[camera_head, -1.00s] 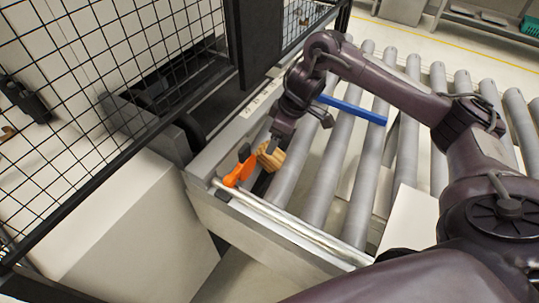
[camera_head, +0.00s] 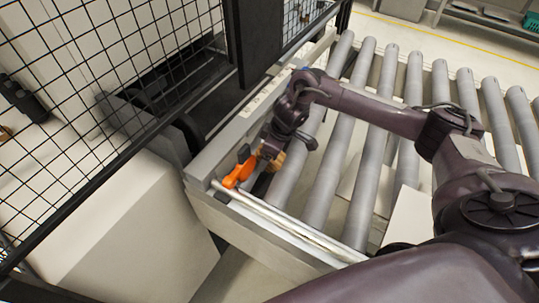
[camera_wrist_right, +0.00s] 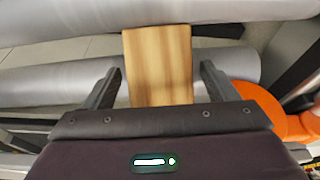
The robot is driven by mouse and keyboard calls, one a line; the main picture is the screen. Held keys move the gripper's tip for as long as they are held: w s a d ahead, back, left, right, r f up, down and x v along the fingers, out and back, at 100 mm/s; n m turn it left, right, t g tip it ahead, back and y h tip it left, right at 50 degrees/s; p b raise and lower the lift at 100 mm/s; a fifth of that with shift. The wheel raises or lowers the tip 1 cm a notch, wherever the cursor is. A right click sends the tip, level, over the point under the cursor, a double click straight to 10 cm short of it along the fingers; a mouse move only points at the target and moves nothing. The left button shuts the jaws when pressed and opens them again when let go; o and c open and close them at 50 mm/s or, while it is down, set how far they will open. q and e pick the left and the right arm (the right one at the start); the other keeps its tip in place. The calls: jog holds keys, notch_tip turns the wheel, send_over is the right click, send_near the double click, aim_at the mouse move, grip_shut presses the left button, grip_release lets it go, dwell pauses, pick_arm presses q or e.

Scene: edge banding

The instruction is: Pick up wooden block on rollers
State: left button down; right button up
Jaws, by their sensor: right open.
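The wooden block (camera_head: 276,162) lies on the rollers near the left corner of the conveyor, partly hidden by my right gripper (camera_head: 267,154) in the head view. In the right wrist view the light-brown block (camera_wrist_right: 160,62) sits between the two spread fingers of my right gripper (camera_wrist_right: 160,85). There is a gap on each side, wider on the right. The gripper is open, and the block's near end is hidden by the gripper body. My left gripper is not in view.
An orange object (camera_head: 238,172) stands close beside the block at the conveyor's frame; it also shows in the wrist view (camera_wrist_right: 262,108). Grey rollers (camera_head: 330,165) extend right. A black mesh fence (camera_head: 90,80) stands at left.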

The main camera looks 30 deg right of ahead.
jog(key=shift+c, duration=0.3)
jog(key=c, duration=1.1)
jog(key=shift+o, duration=0.2)
jog(key=shift+r, duration=0.15)
